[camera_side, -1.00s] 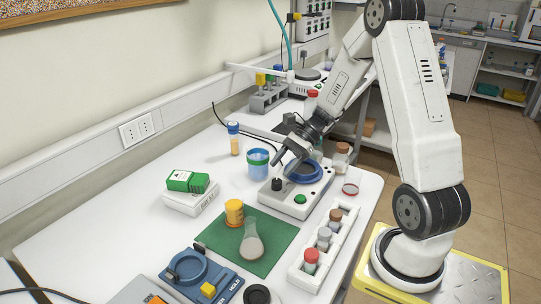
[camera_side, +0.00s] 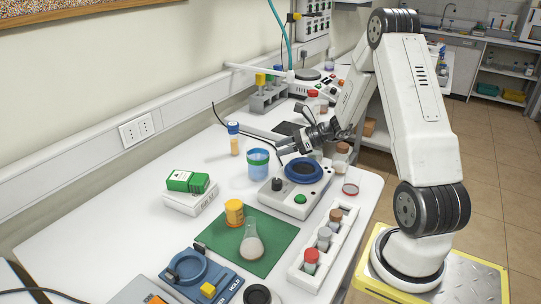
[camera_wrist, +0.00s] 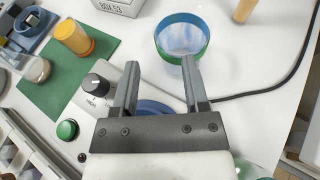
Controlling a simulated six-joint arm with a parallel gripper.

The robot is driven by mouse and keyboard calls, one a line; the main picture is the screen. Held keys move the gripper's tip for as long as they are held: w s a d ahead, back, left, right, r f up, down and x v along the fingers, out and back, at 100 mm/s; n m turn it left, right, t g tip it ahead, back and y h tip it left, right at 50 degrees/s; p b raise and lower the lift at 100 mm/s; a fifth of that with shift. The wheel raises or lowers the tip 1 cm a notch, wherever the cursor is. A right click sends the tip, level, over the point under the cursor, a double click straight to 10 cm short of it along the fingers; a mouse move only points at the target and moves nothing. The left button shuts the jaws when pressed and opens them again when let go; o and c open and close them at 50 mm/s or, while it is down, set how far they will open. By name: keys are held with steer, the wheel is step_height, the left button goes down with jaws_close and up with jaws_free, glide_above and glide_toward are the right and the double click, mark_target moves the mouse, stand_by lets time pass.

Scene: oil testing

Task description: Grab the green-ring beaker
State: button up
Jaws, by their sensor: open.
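The green-ring beaker (camera_side: 258,165) stands upright on the white table, to the left of the blue-ringed device. It has blue bands, and in the wrist view the beaker (camera_wrist: 182,38) shows a green ring around it and looks open at the top. My gripper (camera_side: 278,143) is above the device, with its fingers pointing left towards the beaker. In the wrist view my gripper (camera_wrist: 160,65) is open and empty, and the beaker appears just beyond the right fingertip. I see no contact with the beaker.
The device (camera_side: 297,190) with a black knob and blue ring is under my gripper. A green mat (camera_side: 275,232) holds an orange jar (camera_side: 234,212) and a flask (camera_side: 252,243). A bottle rack (camera_side: 316,262) is at the right.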

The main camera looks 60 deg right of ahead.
mark_target(253, 158)
steer(key=shift+x, duration=3.9)
steer(key=shift+a, duration=0.1)
steer(key=shift+s, duration=0.1)
jaws_close()
